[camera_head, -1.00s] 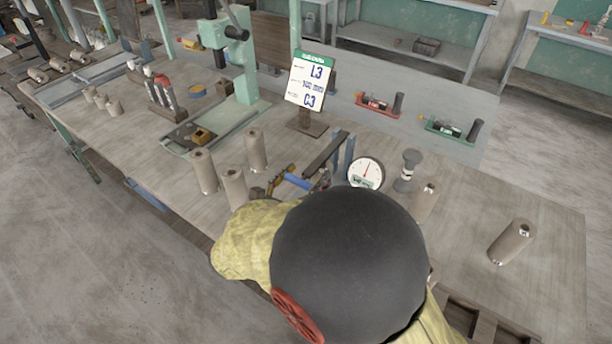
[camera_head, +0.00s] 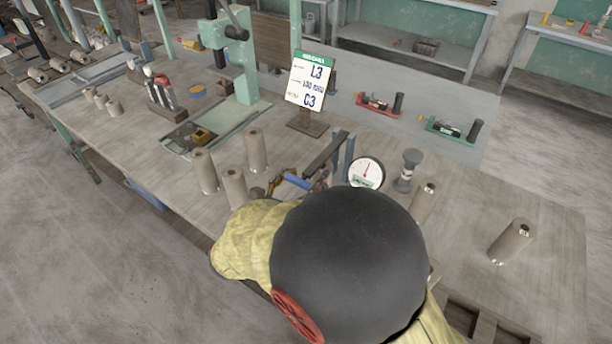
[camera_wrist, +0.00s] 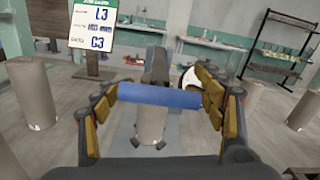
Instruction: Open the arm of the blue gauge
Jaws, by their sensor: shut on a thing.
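The blue gauge stands on the bench with its round white dial (camera_head: 366,172) and dark upper arm (camera_head: 325,152), mostly behind my own dark arm in the head view. Its blue handle bar (camera_head: 297,181) lies between my fingers. In the wrist view, the blue bar (camera_wrist: 160,95) runs across between the two yellow-padded fingers of my gripper (camera_wrist: 160,97), which is shut on it. A clay cylinder (camera_wrist: 151,115) stands upright behind the bar, at the gauge. The dial is partly hidden by the right finger in the wrist view.
Several clay cylinders (camera_head: 234,187) stand to the left, and others (camera_head: 512,241) to the right. A grey stamp-like tool (camera_head: 408,170) is beside the dial. The bench's right part is mostly clear.

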